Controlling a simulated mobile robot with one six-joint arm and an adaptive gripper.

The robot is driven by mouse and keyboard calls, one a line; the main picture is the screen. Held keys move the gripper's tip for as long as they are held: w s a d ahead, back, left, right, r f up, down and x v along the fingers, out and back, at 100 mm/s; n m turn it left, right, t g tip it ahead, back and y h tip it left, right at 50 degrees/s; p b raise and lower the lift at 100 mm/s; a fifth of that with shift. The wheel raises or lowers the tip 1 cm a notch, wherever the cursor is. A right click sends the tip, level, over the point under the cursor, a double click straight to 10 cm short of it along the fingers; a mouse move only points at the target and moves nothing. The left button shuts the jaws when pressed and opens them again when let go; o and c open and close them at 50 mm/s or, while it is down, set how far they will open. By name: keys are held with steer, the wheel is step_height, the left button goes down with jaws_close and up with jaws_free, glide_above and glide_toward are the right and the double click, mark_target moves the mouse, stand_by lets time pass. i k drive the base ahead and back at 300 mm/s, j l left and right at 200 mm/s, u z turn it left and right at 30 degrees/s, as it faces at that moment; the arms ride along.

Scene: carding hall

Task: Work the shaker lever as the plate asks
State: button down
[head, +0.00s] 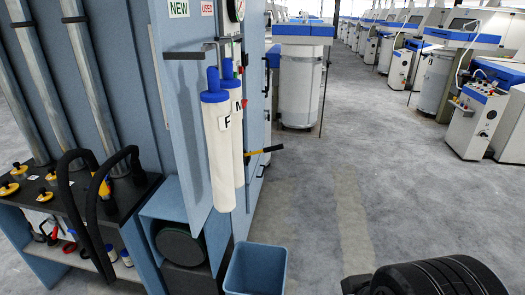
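A short black and yellow lever (266,150) sticks out to the right from the side of the light blue cabinet (172,120), roughly level and just behind the hanging white sleeves. Its inner end is partly hidden by them. A white filter sleeve with a blue cap, marked F (220,150), hangs on the cabinet front. Signs reading NEW (178,9) and USED (207,8) are above. I cannot make out any plate with lever instructions.
A blue open bin (256,268) stands on the floor by the cabinet. A dark bench (75,205) with black hoses and yellow-knobbed parts is at left. A round gauge (236,9) is at the top.

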mark_target(278, 147)
steer(key=u, duration=1.25)
steer(key=i+l, duration=0.25)
steer(key=l, duration=0.3)
steer(key=i+l, duration=0.2)
steer(key=l, duration=0.3)
steer(key=i+l, duration=0.25)
steer(key=l, duration=0.3)
steer(key=i+l, duration=0.25)
steer(key=l, duration=0.3)
steer(key=i+l, duration=0.2)
steer(key=l, duration=0.35)
steer(key=i+l+u, duration=0.1)
steer(key=i+l, duration=0.15)
steer(key=l, duration=0.25)
steer(key=i+l, duration=0.2)
steer(key=l, duration=0.35)
steer(key=i+l, duration=0.2)
steer(key=l, duration=0.35)
